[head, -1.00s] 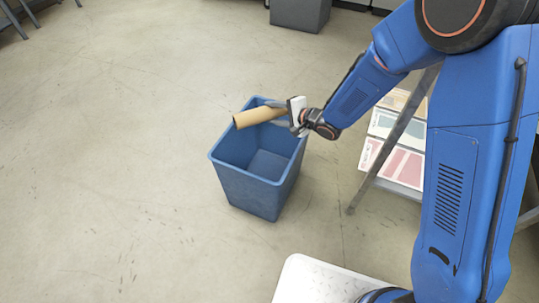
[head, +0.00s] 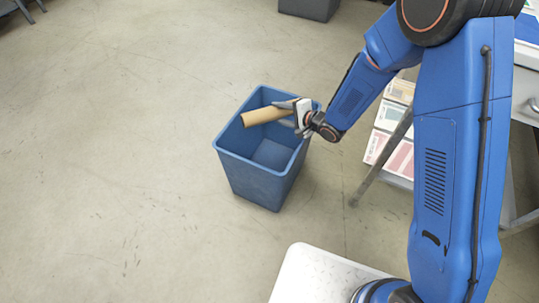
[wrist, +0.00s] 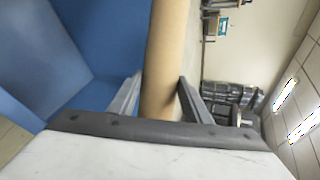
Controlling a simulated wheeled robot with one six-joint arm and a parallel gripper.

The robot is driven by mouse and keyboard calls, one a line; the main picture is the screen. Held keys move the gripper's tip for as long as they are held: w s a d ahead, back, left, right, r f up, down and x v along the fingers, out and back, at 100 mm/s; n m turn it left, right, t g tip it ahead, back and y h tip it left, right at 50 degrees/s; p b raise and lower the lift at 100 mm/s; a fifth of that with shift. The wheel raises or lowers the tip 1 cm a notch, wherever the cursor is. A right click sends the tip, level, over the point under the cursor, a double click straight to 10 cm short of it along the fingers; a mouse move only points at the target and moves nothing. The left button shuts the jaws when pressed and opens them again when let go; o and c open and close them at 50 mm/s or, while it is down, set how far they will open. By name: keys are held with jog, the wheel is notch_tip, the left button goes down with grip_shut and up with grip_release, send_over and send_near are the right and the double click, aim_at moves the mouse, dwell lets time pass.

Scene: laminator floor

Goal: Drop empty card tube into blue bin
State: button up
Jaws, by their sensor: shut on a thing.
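The card tube (head: 266,116) is a plain brown cylinder. My gripper (head: 290,112) is shut on it near its right end, and the tube points left over the open mouth of the blue bin (head: 256,179).
A rack with coloured sheets (head: 390,145) stands right of the bin, with a slanted metal leg (head: 385,160). A white-topped surface (head: 315,275) is at the bottom. A grey box (head: 310,8) is at the top. The floor (head: 110,150) left of the bin is clear.

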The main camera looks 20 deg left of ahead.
jog(key=o, duration=1.1)
jog(key=shift+o, duration=0.2)
jog(key=v, duration=1.7)
jog(key=shift+s, duration=0.2)
jog(key=shift+d+r, duration=0.1)
jog(key=shift+d, duration=0.05)
jog(key=shift+s, duration=0.1)
